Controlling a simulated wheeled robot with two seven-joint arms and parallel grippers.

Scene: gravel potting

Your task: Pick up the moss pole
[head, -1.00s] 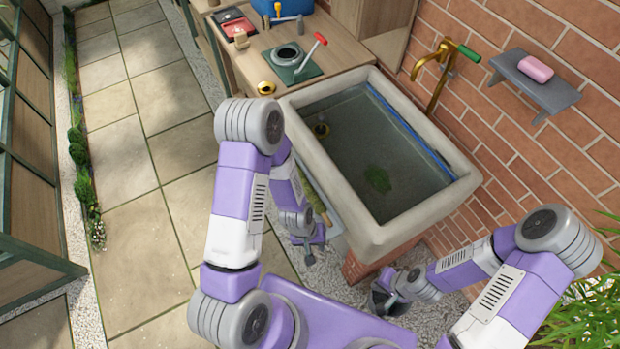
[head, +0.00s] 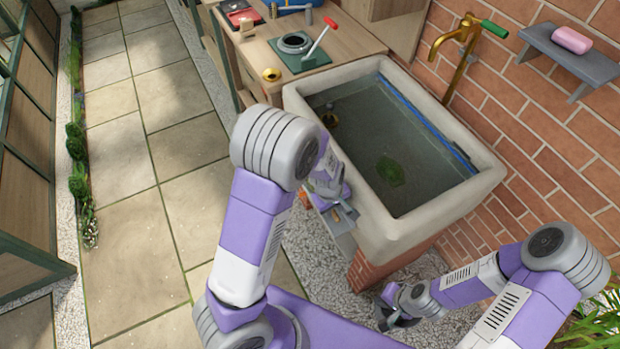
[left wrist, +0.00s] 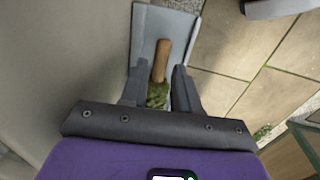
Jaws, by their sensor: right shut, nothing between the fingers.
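The moss pole (left wrist: 160,68) shows in the left wrist view as a bare brown stick with a green mossy part below it. It lies over a grey tray (left wrist: 145,22). My left gripper (left wrist: 158,78) is open, with one finger on each side of the pole and gaps visible between. Whether either finger touches it, I cannot tell. In the head view my left gripper (head: 342,205) is beside the sink's left wall, and the arm hides most of the pole. My right gripper (head: 385,312) is shut and empty, low in front of the sink.
The stone sink (head: 440,225) holds water and a green leafy clump (head: 390,172). A wooden bench (head: 340,45) behind it carries a green mat with a pot ring, a red-handled tool and a small yellow item. A brick wall (head: 545,120) bounds the right. Paving on the left is clear.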

